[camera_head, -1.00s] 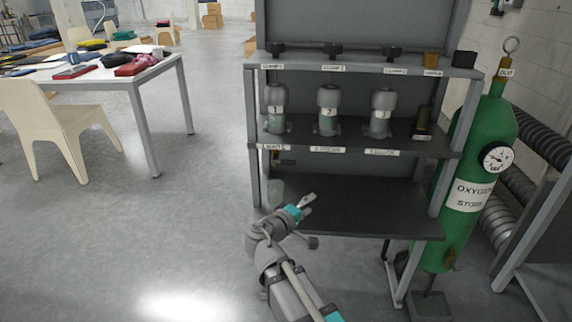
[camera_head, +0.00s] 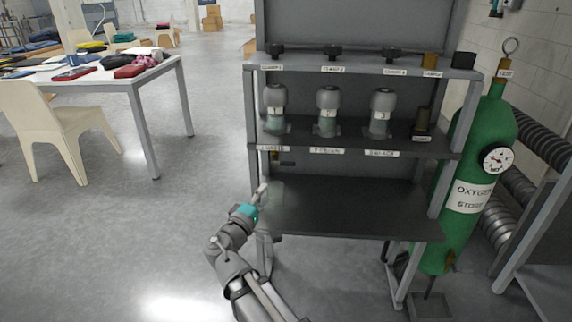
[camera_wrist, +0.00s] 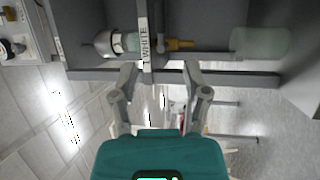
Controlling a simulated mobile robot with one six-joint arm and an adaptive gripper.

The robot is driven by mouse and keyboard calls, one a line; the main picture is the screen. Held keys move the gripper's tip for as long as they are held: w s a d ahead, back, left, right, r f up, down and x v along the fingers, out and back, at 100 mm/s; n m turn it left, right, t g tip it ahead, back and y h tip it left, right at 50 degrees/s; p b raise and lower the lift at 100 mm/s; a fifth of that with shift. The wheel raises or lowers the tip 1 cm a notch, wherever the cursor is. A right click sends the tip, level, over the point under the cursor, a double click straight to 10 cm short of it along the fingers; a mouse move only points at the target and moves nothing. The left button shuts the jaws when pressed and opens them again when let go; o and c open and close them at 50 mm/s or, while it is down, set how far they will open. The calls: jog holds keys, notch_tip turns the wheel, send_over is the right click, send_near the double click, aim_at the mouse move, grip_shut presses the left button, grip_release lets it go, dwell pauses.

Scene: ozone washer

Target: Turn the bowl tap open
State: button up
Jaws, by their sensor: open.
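The brass tap (camera_head: 274,156) sits under the left end of the middle shelf in the head view. In the wrist view the tap (camera_wrist: 180,44) is a small brass piece beside the label reading WHITE (camera_wrist: 146,42). A translucent pale green bowl (camera_wrist: 260,41) is to the right of the tap there; in the head view the bowl (camera_head: 275,194) stands on the lower shelf behind my gripper. My gripper (camera_head: 263,189) is at the left front of the shelf, below the tap. In the wrist view my gripper (camera_wrist: 159,76) is open and empty, apart from the tap.
A shelf post stands at the left side of the rack (camera_head: 253,130), close to my gripper. Several jars (camera_head: 327,112) stand on the middle shelf. A green oxygen cylinder (camera_head: 480,150) stands at the right. The lower shelf (camera_head: 350,210) is clear on its right side.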

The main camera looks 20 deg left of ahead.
aim_at(286, 164)
jog(key=p+x, duration=0.2)
jog(key=x, duration=1.1)
jog(key=shift+w+d+r, duration=0.1)
jog(key=shift+w, duration=0.25)
jog(key=shift+c, duration=0.3)
grip_shut()
